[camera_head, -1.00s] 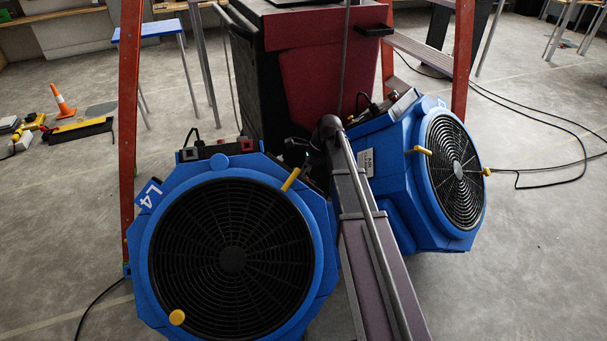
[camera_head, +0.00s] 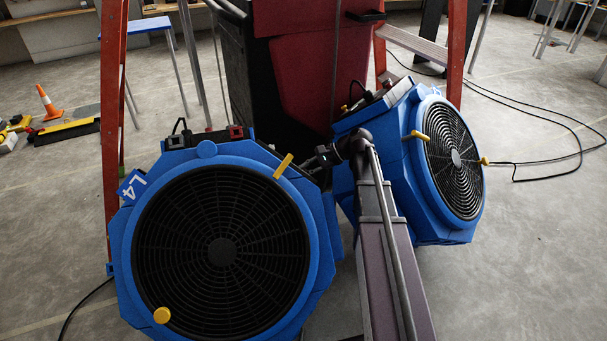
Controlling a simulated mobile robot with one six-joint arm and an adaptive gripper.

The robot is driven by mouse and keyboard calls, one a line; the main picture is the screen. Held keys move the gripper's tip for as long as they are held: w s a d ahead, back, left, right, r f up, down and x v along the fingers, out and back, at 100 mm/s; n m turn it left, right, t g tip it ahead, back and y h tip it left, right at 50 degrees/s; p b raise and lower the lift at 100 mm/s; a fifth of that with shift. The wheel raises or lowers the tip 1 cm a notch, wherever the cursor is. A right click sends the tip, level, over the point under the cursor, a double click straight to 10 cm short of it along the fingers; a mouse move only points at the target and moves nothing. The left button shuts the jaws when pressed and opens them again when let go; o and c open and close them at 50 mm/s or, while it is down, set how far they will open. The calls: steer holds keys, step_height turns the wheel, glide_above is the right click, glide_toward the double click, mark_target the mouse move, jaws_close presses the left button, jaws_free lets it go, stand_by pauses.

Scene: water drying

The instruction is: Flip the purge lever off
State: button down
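A blue fan unit labelled L4 (camera_head: 135,187) stands at the left front, its round black grille facing me. A yellow lever (camera_head: 284,166) sticks up and right from its upper right rim. A yellow knob (camera_head: 161,315) sits at its lower left rim. A second blue fan unit (camera_head: 372,127) stands to the right, with yellow handles on the left (camera_head: 417,136) and right (camera_head: 484,161) of its grille. I cannot tell which part is the purge lever. My gripper (camera_head: 317,161) is small and dark, just right of L4's upper lever, apparently apart from it. Its fingers are too unclear to read.
A red and black machine (camera_head: 300,70) stands behind the fans. Red ladder legs (camera_head: 112,120) rise at the left and right (camera_head: 456,50). Black cable (camera_head: 545,125) lies on the floor at right. An orange cone (camera_head: 47,103) stands at far left. Floor at right is mostly clear.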

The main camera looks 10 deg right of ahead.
steer(key=shift+s+d+f+n+y+b, duration=0.3)
steer(key=shift+n+y+b, duration=0.4)
steer(key=shift+n+b, duration=0.2)
steer(key=c, duration=0.9)
jaws_free()
steer(key=shift+r+p, duration=0.2)
steer(key=shift+p, duration=0.15)
